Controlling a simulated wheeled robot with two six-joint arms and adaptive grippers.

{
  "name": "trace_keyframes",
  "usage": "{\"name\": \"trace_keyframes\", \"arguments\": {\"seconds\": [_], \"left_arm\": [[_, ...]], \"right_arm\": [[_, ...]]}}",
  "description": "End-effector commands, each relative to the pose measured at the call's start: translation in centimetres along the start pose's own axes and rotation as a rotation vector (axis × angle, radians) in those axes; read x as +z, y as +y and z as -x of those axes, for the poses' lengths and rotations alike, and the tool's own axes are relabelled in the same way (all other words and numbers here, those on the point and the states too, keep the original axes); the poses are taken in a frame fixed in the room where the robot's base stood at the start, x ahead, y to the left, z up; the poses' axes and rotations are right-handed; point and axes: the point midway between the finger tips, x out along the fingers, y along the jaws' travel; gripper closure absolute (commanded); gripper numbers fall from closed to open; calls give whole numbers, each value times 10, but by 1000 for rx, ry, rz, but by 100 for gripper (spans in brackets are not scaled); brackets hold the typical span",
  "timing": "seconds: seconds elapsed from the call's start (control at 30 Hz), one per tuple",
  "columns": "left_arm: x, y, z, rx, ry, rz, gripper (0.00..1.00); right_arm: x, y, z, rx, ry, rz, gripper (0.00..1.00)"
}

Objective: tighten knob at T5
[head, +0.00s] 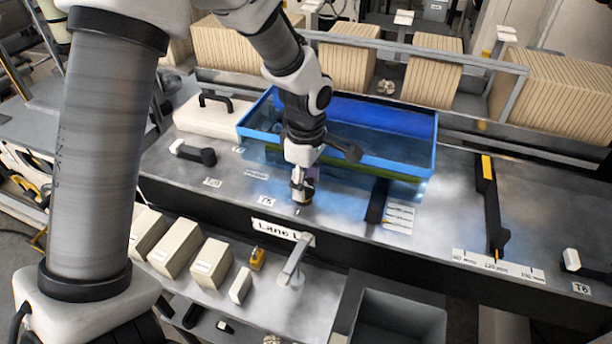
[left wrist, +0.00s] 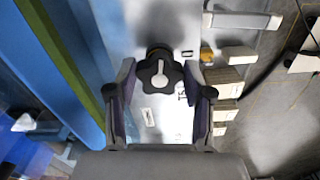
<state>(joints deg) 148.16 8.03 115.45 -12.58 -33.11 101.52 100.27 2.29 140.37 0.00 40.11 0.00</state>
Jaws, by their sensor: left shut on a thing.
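The T5 knob (left wrist: 160,74) is a black star-shaped knob with a white pointer on its top. In the left wrist view it sits between the two fingers of my left gripper (left wrist: 164,88), which is shut on it. In the head view my left gripper (head: 302,188) points down at the grey deck just right of the T5 label (head: 265,201), and it largely hides the knob. My right gripper is in neither view.
A blue tray (head: 390,158) stands close behind the gripper. A black lever with a white end (head: 193,152) lies to the left.

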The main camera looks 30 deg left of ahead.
Motion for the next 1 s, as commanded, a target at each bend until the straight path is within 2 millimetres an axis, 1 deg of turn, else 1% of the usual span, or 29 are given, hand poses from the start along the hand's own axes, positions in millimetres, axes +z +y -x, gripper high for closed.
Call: {"name": "trace_keyframes", "arguments": {"seconds": [0.03, 0.1, 1.0], "left_arm": [[0, -2, 2, -6, 0, -39, 84], [0, -2, 2, -6, -1, -105, 84], [-2, -4, 4, 3, 1, -962, 84]], "right_arm": [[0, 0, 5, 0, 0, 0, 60], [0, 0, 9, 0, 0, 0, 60], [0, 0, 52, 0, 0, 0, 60]]}}
